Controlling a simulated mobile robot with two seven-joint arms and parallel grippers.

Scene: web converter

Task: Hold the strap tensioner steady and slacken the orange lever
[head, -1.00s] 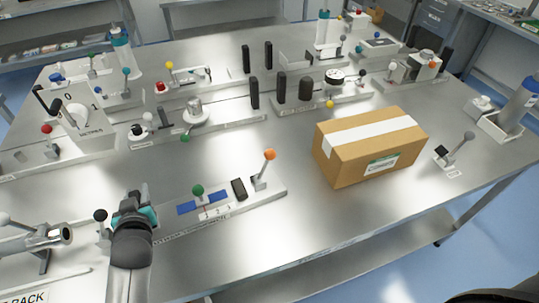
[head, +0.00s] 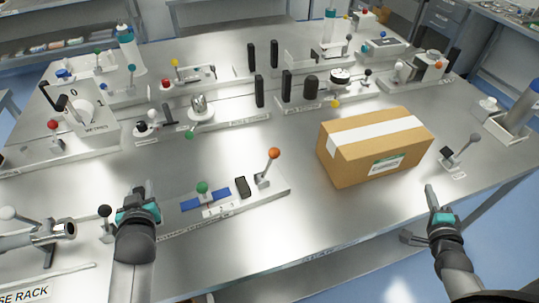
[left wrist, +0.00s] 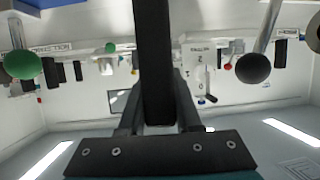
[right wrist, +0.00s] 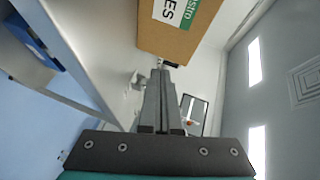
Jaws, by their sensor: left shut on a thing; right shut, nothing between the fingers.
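The strap tensioner is a pale base (head: 228,209) near the table's front edge, with blue strap pieces (head: 191,205), a green knob (head: 202,187) and a black block (head: 242,186). Its orange-tipped lever (head: 273,153) stands at the right end, leaning slightly right. My left gripper (head: 147,192) is at the left end of the base. In the left wrist view it is shut on an upright black bar (left wrist: 153,60), with the green knob (left wrist: 20,64) to one side. My right gripper (head: 430,190) is shut and empty, right of the lever and apart from it.
A cardboard box (head: 365,156) stands between the orange lever and my right gripper. A grey-knobbed lever (head: 474,138) is behind my right gripper. A black-knobbed lever (head: 105,211) is just left of my left gripper. Fixtures crowd the rear; bare table lies in front of the box.

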